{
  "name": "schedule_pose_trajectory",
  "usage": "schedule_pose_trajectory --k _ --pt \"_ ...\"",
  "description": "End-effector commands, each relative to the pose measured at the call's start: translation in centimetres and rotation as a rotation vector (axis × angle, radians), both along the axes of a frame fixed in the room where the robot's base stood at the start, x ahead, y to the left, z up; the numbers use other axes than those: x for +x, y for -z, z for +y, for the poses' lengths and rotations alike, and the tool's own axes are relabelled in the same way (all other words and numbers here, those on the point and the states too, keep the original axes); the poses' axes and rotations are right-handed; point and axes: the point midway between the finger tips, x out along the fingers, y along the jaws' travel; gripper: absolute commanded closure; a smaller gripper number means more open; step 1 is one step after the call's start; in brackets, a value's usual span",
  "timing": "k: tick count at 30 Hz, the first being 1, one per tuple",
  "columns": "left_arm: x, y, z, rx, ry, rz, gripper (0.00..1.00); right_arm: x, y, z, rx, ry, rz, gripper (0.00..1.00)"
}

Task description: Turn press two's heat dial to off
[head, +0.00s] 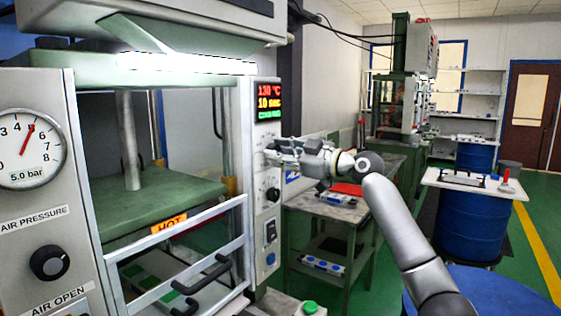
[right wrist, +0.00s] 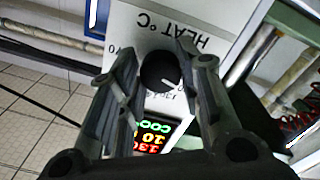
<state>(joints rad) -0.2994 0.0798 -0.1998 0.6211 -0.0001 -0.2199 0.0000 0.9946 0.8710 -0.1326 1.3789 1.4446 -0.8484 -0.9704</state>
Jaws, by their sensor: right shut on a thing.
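The heat dial (right wrist: 159,72) is a round black knob with a white pointer mark, on a pale panel with an upside-down "HEAT °C" label in the right wrist view. Its pointer slants toward the lower right of that view; the scale marks are too small to read surely. My right gripper (right wrist: 150,70) is shut on the dial, one finger on either side. In the head view my right gripper (head: 274,151) is at the press's narrow front panel (head: 259,215), just below the lit display (head: 268,102), and hides the dial. My left gripper is not in view.
Another black dial (head: 272,195), a switch (head: 270,230) and a blue button (head: 270,259) sit lower on the panel. The press guard (head: 185,220) with a "HOT" label is at left. A workbench (head: 330,207) stands behind my right arm.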

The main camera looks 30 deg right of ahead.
Motion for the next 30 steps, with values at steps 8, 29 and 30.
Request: schedule_pose_trajectory --k 8,29,30 --pt "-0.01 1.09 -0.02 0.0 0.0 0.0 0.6 0.04 0.09 -0.03 -0.158 0.0 -0.066 0.91" --pt "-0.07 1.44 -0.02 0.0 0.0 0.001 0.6 0.04 -0.02 -0.05 -0.249 0.0 -0.102 0.91" --pt "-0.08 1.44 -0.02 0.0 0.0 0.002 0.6 0.04 -0.02 -0.05 -0.249 0.0 -0.102 0.91"
